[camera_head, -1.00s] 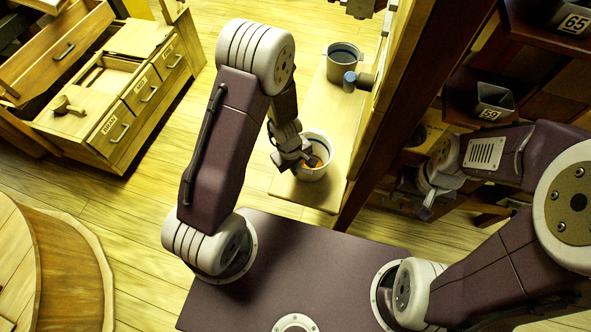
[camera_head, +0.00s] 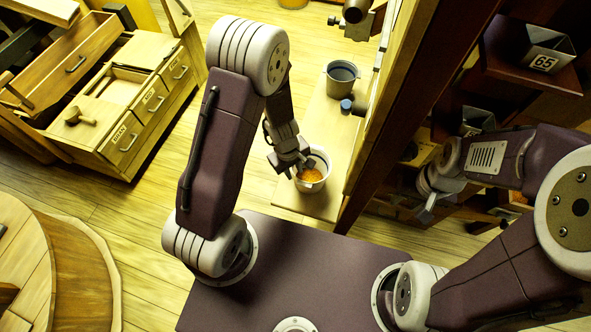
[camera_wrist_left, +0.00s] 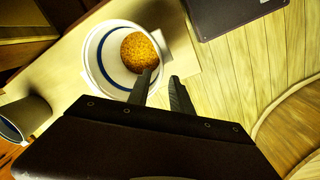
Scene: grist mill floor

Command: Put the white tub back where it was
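The white tub (camera_head: 325,163) stands upright at the near end of a pale wooden bench, with orange grain-like contents (camera_head: 309,175) in it. In the left wrist view the tub (camera_wrist_left: 97,55) shows a blue ring inside and a round orange mass (camera_wrist_left: 139,52). My left gripper (camera_head: 294,171) is at the tub's left side in the head view. In the left wrist view its fingers (camera_wrist_left: 163,77) are apart, one overlapping the tub's opening and one outside the rim; contact cannot be told. My right gripper (camera_head: 427,212) is away to the right, its fingers unclear.
A grey bucket (camera_head: 341,76) stands farther back on the bench (camera_head: 318,118), also in the left wrist view (camera_wrist_left: 30,115). A wooden post and shelves with numbered bins (camera_head: 548,55) are at right. A drawer cabinet (camera_head: 135,105) is at left, a round wooden tub (camera_head: 75,265) front left. Floor between is clear.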

